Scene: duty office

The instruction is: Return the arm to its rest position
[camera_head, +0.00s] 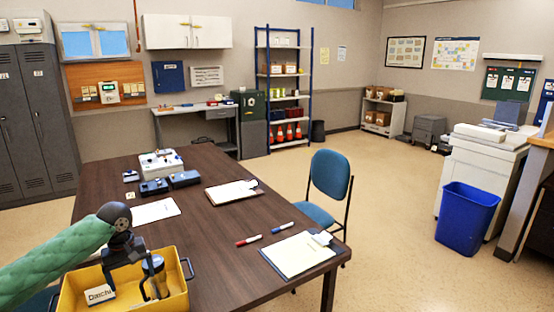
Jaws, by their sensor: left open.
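My left arm, with a green padded sleeve, comes in from the lower left. My left gripper (128,280) is open, pointing down over the yellow bin (175,303) at the table's near left. Inside the bin, a grey-blue tumbler (157,271) stands close to the right finger; I cannot tell whether they touch. A white name card reading "Daichi" (99,294) is in the bin on the left. The gripper hides part of the bin's inside. My right gripper does not show.
The dark table (215,240) holds papers, a clipboard (233,192), red (249,240) and blue (282,227) markers, another clipboard (297,255) and dark devices (154,187). A blue chair (329,175) stands at its right edge. Open floor lies right, before a blue waste bin (466,218).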

